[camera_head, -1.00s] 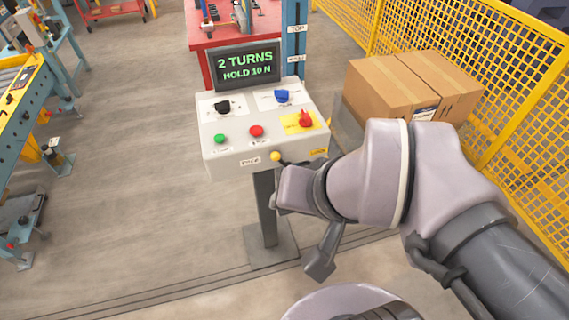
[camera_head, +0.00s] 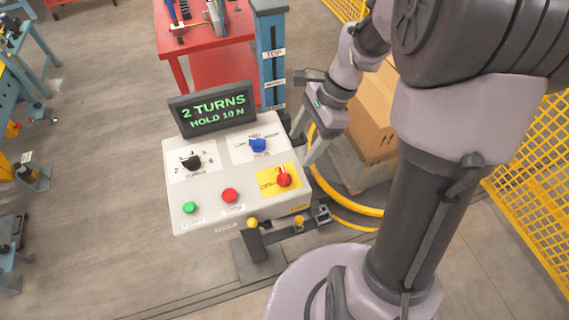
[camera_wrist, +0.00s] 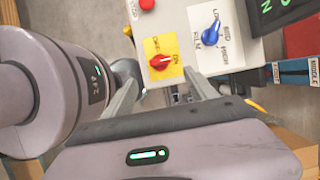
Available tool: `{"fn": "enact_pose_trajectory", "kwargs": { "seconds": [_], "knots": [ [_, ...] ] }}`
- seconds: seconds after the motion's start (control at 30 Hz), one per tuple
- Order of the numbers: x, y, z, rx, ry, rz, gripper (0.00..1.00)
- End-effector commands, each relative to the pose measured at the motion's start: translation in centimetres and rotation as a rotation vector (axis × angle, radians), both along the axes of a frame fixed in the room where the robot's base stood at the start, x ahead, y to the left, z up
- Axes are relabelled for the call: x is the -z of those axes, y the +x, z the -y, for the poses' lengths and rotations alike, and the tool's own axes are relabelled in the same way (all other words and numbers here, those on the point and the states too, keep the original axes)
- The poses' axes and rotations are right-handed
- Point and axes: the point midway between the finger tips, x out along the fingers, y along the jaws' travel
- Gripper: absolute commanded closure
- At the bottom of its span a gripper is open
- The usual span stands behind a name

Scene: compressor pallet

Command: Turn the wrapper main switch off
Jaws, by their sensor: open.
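The main switch is a red knob (camera_head: 284,180) on a yellow plate (camera_head: 268,185) at the right of the grey control panel (camera_head: 212,200). In the wrist view the red knob (camera_wrist: 160,62) shows on its yellow plate, its handle pointing right toward the lettering that seems to read ON. My gripper (camera_head: 304,150) is beside the panel's right edge in the head view, apart from the knob. In the wrist view my gripper (camera_wrist: 160,76) is open and empty, its fingers spread on either side below the knob.
The panel also bears a black knob (camera_head: 192,161), a blue knob (camera_head: 258,145), a green button (camera_head: 190,207), a red button (camera_head: 230,195) and a screen (camera_head: 212,108) reading "2 TURNS HOLD 10 N". Cartons (camera_head: 372,115) and a yellow fence (camera_head: 530,150) stand right.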

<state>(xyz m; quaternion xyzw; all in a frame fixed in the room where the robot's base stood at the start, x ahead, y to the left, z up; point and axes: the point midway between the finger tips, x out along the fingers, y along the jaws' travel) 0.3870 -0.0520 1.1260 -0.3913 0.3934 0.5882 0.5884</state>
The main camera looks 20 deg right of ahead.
Motion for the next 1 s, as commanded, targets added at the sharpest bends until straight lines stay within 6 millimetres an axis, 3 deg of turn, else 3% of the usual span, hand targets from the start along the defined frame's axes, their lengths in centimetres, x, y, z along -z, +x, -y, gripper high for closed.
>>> {"fn": "enact_pose_trajectory", "kwargs": {
  "seconds": [0.03, 0.1, 0.3, 0.5, 0.77, 1.0],
  "knots": [
    [2.0, -0.1, -0.7, -0.002, 0.001, -0.003, 0.34],
    [4.0, -0.1, -1.5, -0.002, 0.001, -0.003, 0.34],
    [8.4, -0.1, -3.4, -0.004, -0.001, -0.001, 0.34],
    [10.2, 0.0, -4.2, -0.001, 0.0, 0.0, 0.34],
    [10.2, 0.0, -4.3, -0.001, -0.001, 0.002, 0.34],
    [10.2, 0.0, -4.3, -0.001, -0.001, 0.002, 0.81]
  ]
}}
